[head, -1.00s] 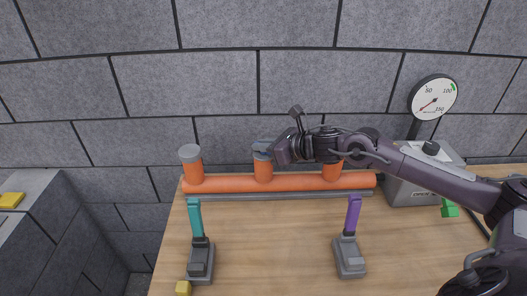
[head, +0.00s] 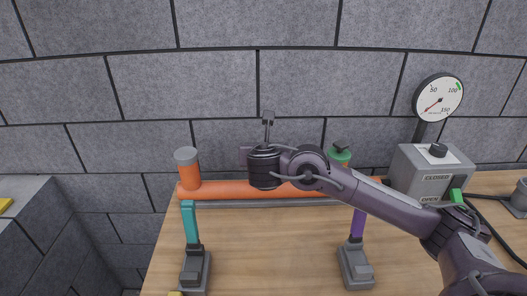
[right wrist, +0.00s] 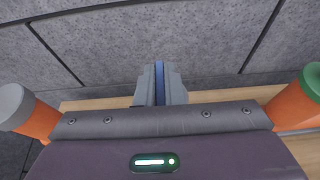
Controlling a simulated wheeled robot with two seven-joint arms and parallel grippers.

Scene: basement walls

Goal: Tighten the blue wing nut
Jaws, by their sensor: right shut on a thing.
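The blue wing nut (right wrist: 159,88) shows in the right wrist view as a narrow blue strip between the two grey fingers of my right gripper (right wrist: 159,76). The gripper is shut on it. In the head view my right wrist stands in front of the middle riser of the orange pipe (head: 225,190) and hides the nut, the fingers and most of that riser. How far down the nut sits cannot be seen. My left gripper is not in view.
The left riser has a grey cap (head: 186,154); the right has a green wing nut (head: 340,157). A teal lever (head: 189,222) and a purple lever (head: 357,224) stand in front. A grey valve box (head: 432,168) and a gauge (head: 438,97) are at right. Table front centre is clear.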

